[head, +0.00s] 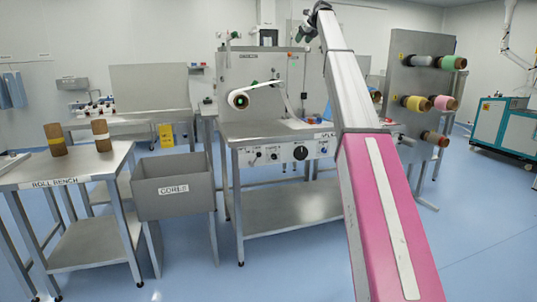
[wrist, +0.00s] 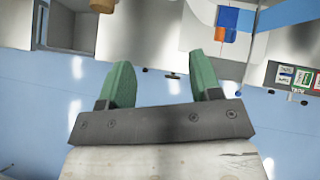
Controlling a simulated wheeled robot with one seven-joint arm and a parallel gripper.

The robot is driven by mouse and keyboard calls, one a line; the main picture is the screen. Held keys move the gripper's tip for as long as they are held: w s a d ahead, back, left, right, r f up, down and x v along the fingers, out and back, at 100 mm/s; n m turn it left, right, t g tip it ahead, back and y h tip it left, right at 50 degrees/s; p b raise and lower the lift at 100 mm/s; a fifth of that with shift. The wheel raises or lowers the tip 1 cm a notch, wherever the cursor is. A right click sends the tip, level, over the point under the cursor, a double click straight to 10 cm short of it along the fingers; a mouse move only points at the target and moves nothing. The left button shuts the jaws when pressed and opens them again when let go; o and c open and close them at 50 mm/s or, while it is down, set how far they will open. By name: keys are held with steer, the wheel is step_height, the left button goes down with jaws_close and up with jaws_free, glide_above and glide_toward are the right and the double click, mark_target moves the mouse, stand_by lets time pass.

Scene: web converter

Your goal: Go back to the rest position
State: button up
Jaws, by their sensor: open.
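My gripper (wrist: 162,88) shows in the wrist view with its two green fingers well apart and nothing between them. In the head view my pink and white arm reaches up and away, and its far end (head: 314,20) is raised in front of the upper part of the web converter (head: 262,80). The gripper is small there and its fingers are hard to make out. The converter carries a white roll on its upright panel, with a white web running to the right.
A roll bench (head: 70,170) with two brown cores stands at left. A grey core bin (head: 172,187) stands between it and the converter. Blue floor is clear in front.

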steer(key=s+f+n+g+h, duration=0.1)
steer(key=s+f+n, duration=0.45)
steer(key=f, duration=1.25)
steer(key=s+f+n+g+h, duration=0.1)
steer(key=s+f+n, duration=0.2)
steer(key=s+f, duration=1)
steer(key=s+f+n+g, duration=0.2)
steer(key=f+n, duration=0.2)
steer(key=f, duration=1.8)
steer(key=s+f+n+g+h, duration=0.15)
steer(key=s+f+n, duration=0.55)
steer(key=s+f, duration=1.15)
steer(key=s+f+n+g, duration=0.1)
steer(key=s+f+n, duration=0.3)
steer(key=s, duration=0.8)
steer(key=s+d+f+n+g+h, duration=0.1)
steer(key=s+f+n, duration=0.4)
steer(key=s+f, duration=0.3)
steer(key=s, duration=0.3)
steer(key=shift+s+f, duration=0.2)
steer(key=shift+s, duration=0.2)
